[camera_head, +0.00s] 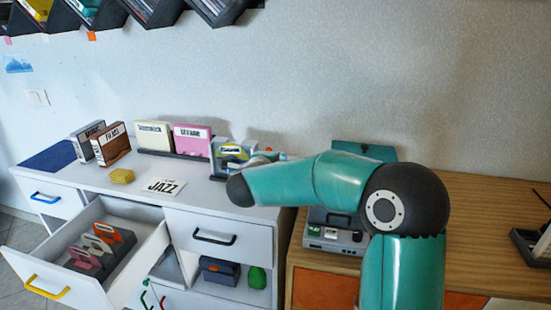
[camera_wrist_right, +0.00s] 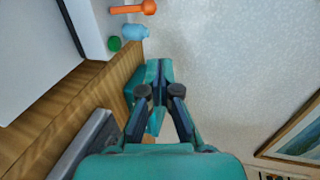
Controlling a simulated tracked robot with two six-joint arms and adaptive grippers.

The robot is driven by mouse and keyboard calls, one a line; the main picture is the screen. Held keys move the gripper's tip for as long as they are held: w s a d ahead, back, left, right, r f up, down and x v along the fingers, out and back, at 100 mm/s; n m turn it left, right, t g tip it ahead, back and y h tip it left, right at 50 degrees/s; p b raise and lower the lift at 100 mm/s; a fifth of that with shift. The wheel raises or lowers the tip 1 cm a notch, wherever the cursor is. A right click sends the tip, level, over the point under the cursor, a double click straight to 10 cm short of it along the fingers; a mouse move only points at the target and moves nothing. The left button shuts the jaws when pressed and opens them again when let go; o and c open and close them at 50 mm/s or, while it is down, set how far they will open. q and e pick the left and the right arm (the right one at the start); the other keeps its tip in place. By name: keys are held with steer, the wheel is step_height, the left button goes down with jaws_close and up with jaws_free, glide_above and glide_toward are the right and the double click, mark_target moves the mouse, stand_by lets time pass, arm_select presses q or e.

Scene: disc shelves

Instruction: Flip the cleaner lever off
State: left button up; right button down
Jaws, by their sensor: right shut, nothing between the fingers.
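A grey device (camera_head: 335,238) with small buttons stands on the wooden cabinet, partly hidden by my right arm; it may be the cleaner. A teal panel or box (camera_head: 362,150) rises behind the arm. I cannot make out a lever in either view. My right gripper (camera_wrist_right: 160,92) is shut and empty in the right wrist view, with a teal surface (camera_wrist_right: 135,80) beyond its fingers. A grey edge (camera_wrist_right: 85,145), probably the device, lies at lower left there. In the head view the right fingers are hidden or not distinguishable. My left gripper is not in view.
The white cabinet (camera_head: 230,195) has an open drawer (camera_head: 135,262) with coloured cases. Several cases, a yellow sponge (camera_head: 121,176) and a JAZZ card (camera_head: 163,187) are on top. The wrist view shows a blue bottle (camera_wrist_right: 135,32). Shelves hang at upper left.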

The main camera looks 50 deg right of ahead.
steer(key=v, duration=0.3)
steer(key=r+v, duration=0.1)
steer(key=v, duration=0.1)
steer(key=shift+s+a+r, duration=0.15)
